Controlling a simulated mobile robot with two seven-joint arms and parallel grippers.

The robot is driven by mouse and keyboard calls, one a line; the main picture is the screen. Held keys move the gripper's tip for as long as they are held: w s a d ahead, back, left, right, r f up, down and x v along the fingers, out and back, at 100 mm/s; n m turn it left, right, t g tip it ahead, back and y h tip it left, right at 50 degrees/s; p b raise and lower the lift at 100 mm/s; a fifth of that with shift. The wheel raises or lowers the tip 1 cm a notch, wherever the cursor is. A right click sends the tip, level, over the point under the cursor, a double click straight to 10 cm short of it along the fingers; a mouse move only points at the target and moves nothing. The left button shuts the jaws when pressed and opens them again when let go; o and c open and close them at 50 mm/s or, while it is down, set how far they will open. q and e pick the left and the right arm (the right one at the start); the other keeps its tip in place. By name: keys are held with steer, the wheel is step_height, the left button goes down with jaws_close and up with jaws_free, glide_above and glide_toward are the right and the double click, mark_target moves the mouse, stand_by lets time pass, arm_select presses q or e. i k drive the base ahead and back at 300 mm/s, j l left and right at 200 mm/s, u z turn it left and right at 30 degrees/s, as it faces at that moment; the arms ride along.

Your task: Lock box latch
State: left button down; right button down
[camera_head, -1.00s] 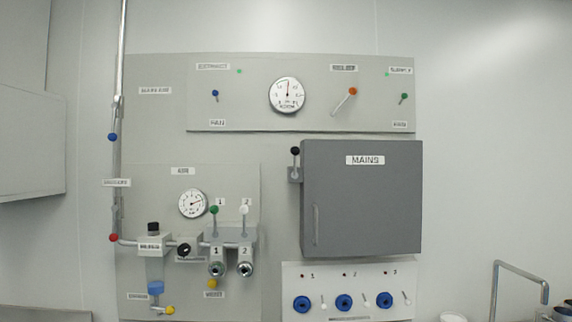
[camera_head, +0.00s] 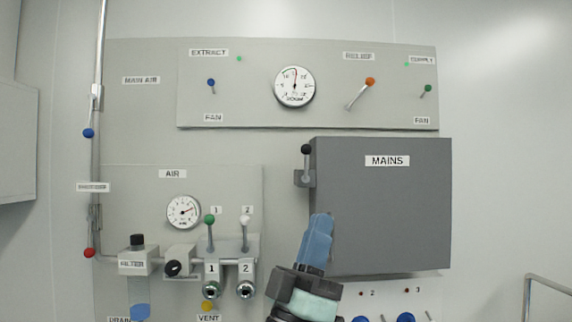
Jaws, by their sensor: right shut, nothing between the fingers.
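The grey box labelled MAINS (camera_head: 385,215) hangs on the wall panel, right of centre, with its door shut. Its latch lever (camera_head: 306,165), with a black ball knob, stands upright on a small bracket at the box's upper left edge. My right gripper (camera_head: 321,218) comes up from the bottom of the view. Its blue fingers are together, with nothing between them. They point up in front of the box's lower left part, below the latch and apart from it, and hide the box's handle area. My left gripper does not show.
The AIR panel (camera_head: 140,190) with its gauge (camera_head: 183,212), green lever (camera_head: 209,230) and white lever (camera_head: 245,230) is left of the box. A panel with a dial (camera_head: 294,87) and an orange-knobbed lever (camera_head: 360,92) is above. Blue knobs (camera_head: 404,317) sit below the box.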

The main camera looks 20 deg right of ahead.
mark_target(306, 149)
steer(key=i, duration=1)
